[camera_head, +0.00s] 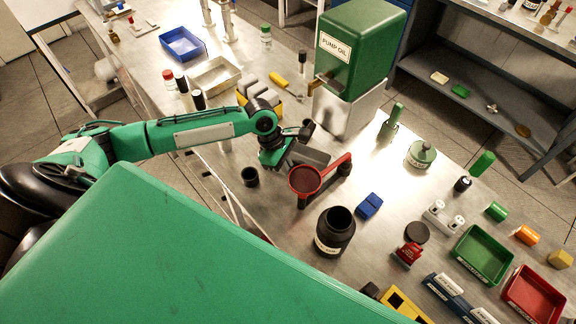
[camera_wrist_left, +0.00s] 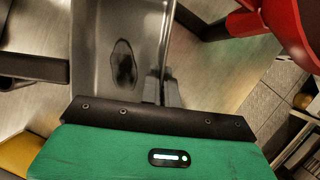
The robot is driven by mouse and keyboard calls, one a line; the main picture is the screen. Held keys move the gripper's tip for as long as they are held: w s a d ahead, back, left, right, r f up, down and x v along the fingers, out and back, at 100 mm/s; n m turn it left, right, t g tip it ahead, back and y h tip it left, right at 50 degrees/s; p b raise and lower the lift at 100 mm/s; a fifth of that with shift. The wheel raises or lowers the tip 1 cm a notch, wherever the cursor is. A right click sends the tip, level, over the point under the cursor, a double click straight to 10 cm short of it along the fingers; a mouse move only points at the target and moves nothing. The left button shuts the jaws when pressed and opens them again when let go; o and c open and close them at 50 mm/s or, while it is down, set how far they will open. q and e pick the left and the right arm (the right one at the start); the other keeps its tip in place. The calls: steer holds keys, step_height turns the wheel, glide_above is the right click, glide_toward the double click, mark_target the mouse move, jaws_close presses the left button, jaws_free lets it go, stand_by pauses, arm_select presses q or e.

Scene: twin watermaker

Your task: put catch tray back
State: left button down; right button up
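The catch tray (camera_head: 311,154) is a grey metal tray, seen in the middle of the head view behind a red ring-shaped holder. In the left wrist view the tray (camera_wrist_left: 98,50) fills the upper middle and has a dark wet stain on its floor. My left gripper (camera_head: 283,150) is at the tray's left side. In the left wrist view the gripper's fingers (camera_wrist_left: 166,88) are close together on the tray's thin wall. The green pump oil dispenser (camera_head: 358,50) stands behind on a grey metal base, with its spout facing left. My right gripper is not in view.
The red holder (camera_head: 306,181) stands close in front of the tray. A small black cup (camera_head: 250,177) and a black jar (camera_head: 334,231) stand nearby. A yellow bin (camera_head: 262,103) with grey blocks is behind my gripper. A green-handled tool (camera_head: 391,123) stands right of the dispenser.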

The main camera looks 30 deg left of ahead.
arm_select(q)
steer(key=shift+f, duration=0.1)
steer(key=c, duration=2)
jaws_free()
steer(key=shift+f, duration=0.15)
steer(key=o, duration=0.3)
steer(key=shift+a+r, duration=0.1)
steer(key=shift+r, duration=0.2)
steer(key=b+v, duration=0.2)
steer(key=v, duration=1)
